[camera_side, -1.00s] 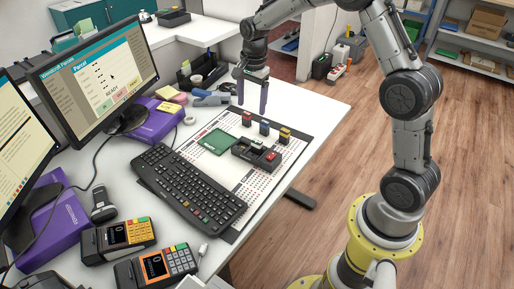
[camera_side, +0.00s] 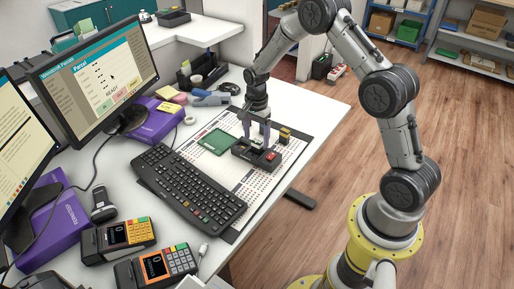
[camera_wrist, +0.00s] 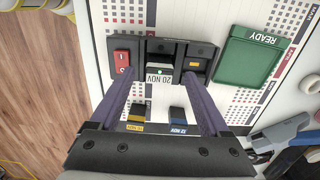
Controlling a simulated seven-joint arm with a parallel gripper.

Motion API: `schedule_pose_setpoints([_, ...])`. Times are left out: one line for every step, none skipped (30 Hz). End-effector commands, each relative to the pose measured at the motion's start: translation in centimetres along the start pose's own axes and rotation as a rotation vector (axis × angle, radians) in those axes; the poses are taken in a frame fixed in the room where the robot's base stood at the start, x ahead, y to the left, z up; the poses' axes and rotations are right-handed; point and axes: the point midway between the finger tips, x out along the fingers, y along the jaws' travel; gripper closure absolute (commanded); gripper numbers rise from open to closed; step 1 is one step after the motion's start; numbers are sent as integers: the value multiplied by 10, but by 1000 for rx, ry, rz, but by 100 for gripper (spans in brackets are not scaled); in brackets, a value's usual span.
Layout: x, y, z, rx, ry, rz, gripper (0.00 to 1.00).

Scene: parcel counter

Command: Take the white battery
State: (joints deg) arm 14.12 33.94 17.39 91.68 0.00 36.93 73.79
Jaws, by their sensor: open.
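The white battery (camera_wrist: 159,69) sits in the middle slot of a black holder, with a "20 NOV" label and a small green mark at its front. The black holder (camera_side: 242,152) lies on the printed mat; its slots also show in the wrist view (camera_wrist: 150,45). My gripper (camera_wrist: 158,80) is open, pointing down at the holder, with its purple fingers on either side of the middle slot. In the side view my gripper (camera_side: 258,142) is low over the holder and partly hides the white battery. I cannot tell whether the fingers touch anything.
A red battery (camera_wrist: 122,60) fills the holder's left slot; the right slot (camera_wrist: 198,65) looks dark. Yellow-marked (camera_wrist: 136,117) and blue-marked (camera_wrist: 178,119) batteries stand close by, between my fingers in the wrist view. A green READY pad (camera_wrist: 250,58) and a keyboard (camera_side: 190,185) lie beside.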

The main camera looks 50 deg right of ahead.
Motion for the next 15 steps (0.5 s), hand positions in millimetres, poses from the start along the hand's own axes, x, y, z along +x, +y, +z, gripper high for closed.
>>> schedule_pose_setpoints([10, 2, -1, 1, -2, 6, 20])
schedule_pose_setpoints([14, 2, -2, 1, -1, 5, 20])
schedule_pose_setpoints([20, 2, -2, 0, -2, 5, 20])
schedule_pose_setpoints([24, 2, -2, 0, -1, 5, 20])
schedule_pose_setpoints([27, 1, -2, 0, -1, 3, 20])
schedule_pose_setpoints([30, 1, -2, 0, -1, 3, 20])
schedule_pose_setpoints([32, 1, -2, 0, -1, 3, 20])
schedule_pose_setpoints([34, 1, -2, 0, -1, 3, 20])
schedule_pose_setpoints([35, 1, -2, 0, -1, 2, 20])
schedule_pose_setpoints([36, 1, -2, 0, 0, 1, 20])
schedule_pose_setpoints([36, 1, -2, 0, 0, 1, 20])
schedule_pose_setpoints([36, 1, -2, 0, 0, 1, 20])
schedule_pose_setpoints([36, 1, -2, 0, 0, 1, 20])
schedule_pose_setpoints([36, 1, -2, 0, 0, 1, 20])
schedule_pose_setpoints([36, 1, -2, 0, 0, 1, 20])
